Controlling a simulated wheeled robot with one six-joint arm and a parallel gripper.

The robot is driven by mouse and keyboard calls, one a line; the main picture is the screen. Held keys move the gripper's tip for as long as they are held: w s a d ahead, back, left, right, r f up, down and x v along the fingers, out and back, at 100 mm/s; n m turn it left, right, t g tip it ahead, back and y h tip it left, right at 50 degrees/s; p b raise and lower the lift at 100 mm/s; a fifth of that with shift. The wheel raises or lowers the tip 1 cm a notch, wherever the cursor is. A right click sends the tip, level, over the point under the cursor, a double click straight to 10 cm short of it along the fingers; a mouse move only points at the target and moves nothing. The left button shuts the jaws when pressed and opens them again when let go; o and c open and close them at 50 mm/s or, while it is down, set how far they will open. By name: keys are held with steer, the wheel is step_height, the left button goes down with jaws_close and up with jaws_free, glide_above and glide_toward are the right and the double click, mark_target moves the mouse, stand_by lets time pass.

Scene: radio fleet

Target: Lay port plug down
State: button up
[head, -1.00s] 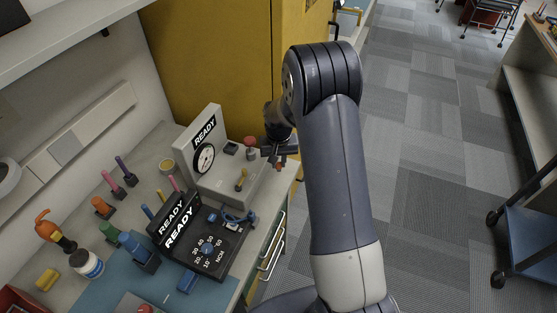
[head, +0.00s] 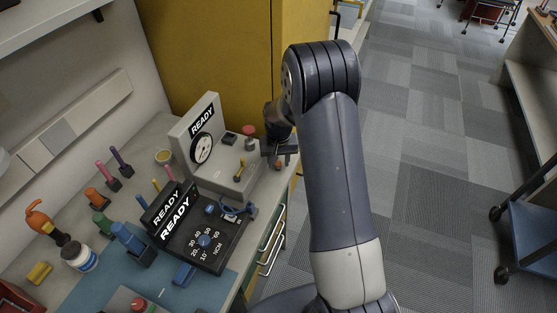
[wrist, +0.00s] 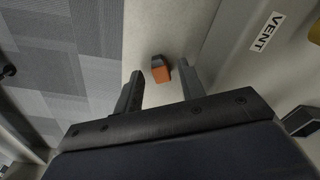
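The port plug (wrist: 160,71), a small orange piece with a dark grey end, shows in the wrist view on the pale bench strip, just beyond and between my fingertips. My gripper (wrist: 159,72) is open, with a visible gap on each side of the plug. In the head view, my gripper (head: 284,150) is low at the bench's right edge, beside the grey gauge unit (head: 222,177). The plug is mostly hidden there by my gripper.
The gauge unit's side, with a VENT label (wrist: 268,32), rises close on the right in the wrist view. Floor (wrist: 60,60) lies past the bench edge on the left. A black torque panel (head: 205,240) and several tools stand on the bench.

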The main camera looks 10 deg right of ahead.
steer(key=shift+o, duration=0.2)
step_height(320, 180, up, 11)
steer(key=b, duration=0.1)
steer(key=shift+s, duration=0.4)
steer(key=shift+a+f, duration=0.1)
steer(key=shift+f, duration=0.15)
steer(key=f, duration=0.3)
steer(key=f+p, duration=0.1)
steer(key=f, duration=0.6)
steer(key=shift+w+f, duration=0.35)
steer(key=shift+w, duration=0.05)
step_height(320, 180, up, 4)
steer(key=p, duration=0.3)
steer(key=shift+r+p, duration=0.9)
